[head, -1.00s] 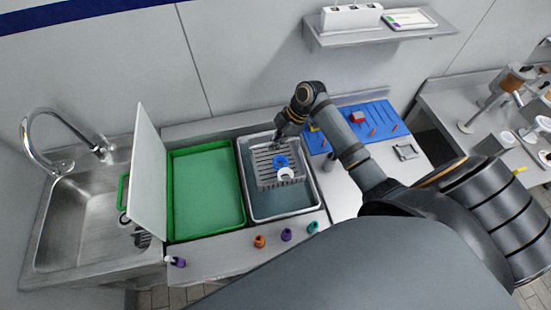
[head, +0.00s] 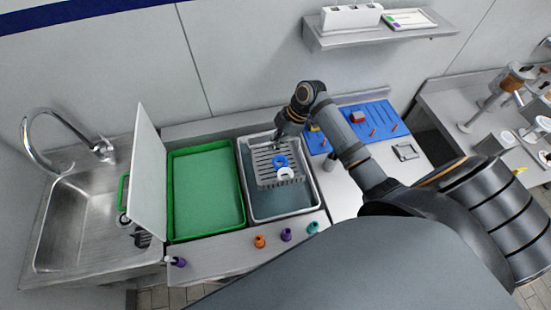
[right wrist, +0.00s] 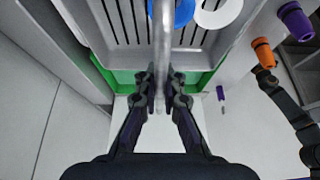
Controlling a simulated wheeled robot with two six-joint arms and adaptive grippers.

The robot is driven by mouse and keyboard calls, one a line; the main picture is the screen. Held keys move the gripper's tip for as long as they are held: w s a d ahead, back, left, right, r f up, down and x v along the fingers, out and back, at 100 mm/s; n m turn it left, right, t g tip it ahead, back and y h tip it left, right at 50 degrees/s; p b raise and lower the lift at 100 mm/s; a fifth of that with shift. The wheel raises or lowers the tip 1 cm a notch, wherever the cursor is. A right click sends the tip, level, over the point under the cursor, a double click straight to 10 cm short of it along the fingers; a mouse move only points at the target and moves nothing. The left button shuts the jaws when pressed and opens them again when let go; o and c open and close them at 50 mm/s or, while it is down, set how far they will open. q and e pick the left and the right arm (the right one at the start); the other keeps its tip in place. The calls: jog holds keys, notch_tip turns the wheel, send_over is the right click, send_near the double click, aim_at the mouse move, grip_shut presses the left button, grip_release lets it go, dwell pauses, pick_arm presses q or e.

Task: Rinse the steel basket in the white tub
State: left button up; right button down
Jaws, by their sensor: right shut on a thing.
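The grey slotted steel basket (head: 264,169) is inside the white tub (head: 315,199), toward its upper part, over dark teal liquid (head: 262,204). A blue ring (head: 280,160) and a white ring (head: 286,173) are in the basket. My right gripper (head: 279,141) reaches in from the right and is shut on the basket's handle. In the right wrist view, the fingers (right wrist: 162,88) close on the grey handle bar (right wrist: 163,50), with the basket's slotted floor (right wrist: 128,22) beyond. I cannot tell how deep the basket sits in the liquid. My left gripper is not in view.
A green tray (head: 240,205) stands left of the tub, with an upright white panel (head: 146,175) and a sink (head: 75,225) beyond it. Orange (head: 260,241), purple (head: 286,235) and teal (head: 312,228) pieces stand along the front edge. A blue board (head: 375,115) lies right.

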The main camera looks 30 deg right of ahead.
jog(key=shift+r, duration=2.05)
